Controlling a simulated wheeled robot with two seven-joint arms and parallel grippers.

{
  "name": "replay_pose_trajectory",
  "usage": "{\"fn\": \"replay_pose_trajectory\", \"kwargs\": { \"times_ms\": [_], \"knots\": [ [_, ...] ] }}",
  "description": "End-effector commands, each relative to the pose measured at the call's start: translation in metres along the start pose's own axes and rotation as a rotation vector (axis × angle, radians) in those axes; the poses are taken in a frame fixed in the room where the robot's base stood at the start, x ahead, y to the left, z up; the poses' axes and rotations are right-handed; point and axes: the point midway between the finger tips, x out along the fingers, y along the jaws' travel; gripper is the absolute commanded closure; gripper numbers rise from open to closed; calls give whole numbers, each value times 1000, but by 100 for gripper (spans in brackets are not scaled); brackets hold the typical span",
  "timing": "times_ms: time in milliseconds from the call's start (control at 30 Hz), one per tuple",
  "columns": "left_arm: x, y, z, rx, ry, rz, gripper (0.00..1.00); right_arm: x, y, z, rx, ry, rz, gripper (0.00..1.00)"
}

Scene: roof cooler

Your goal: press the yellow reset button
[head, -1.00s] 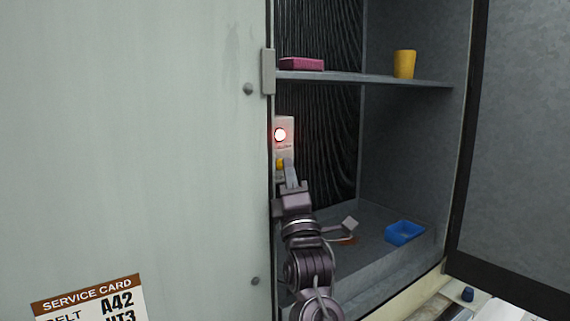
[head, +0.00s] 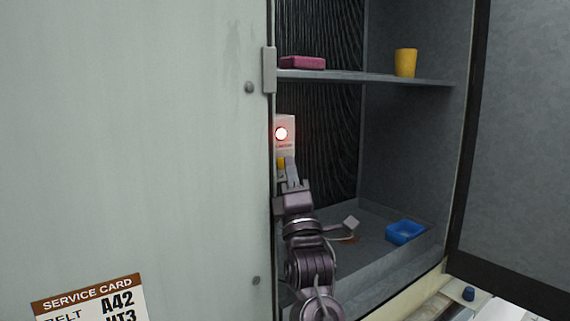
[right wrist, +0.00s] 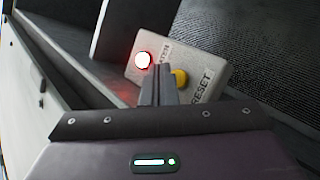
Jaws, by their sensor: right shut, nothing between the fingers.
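The yellow reset button (head: 281,163) sits on a pale control box (head: 290,124) inside the open cabinet, below a glowing red lamp (head: 281,134). In the right wrist view the yellow button (right wrist: 180,78) shows beside the fingertips, with the word RESET near it and the red lamp (right wrist: 143,60) lit. My right gripper (head: 290,166) is shut and empty, its tips at the button in the head view. My left gripper is not in view.
A shelf (head: 380,77) above holds a magenta block (head: 302,63) and a yellow cup (head: 405,62). The closed door panel (head: 140,150) bounds the left side; an open door (head: 525,150) stands at right.

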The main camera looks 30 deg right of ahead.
Motion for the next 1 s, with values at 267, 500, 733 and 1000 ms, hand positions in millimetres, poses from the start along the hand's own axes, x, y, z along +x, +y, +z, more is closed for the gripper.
{"fn": "replay_pose_trajectory", "kwargs": {
  "times_ms": [267, 500, 733, 1000],
  "knots": [
    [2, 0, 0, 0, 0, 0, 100, -5, -8, -7, -4, 17, -19, 100],
    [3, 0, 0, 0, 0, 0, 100, -15, -3, 0, -5, 17, -20, 100],
    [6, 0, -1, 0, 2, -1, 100, -31, 11, 14, -3, 12, -14, 100],
    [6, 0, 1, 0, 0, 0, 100, -39, 20, 22, -2, 10, -12, 100]
  ]
}}
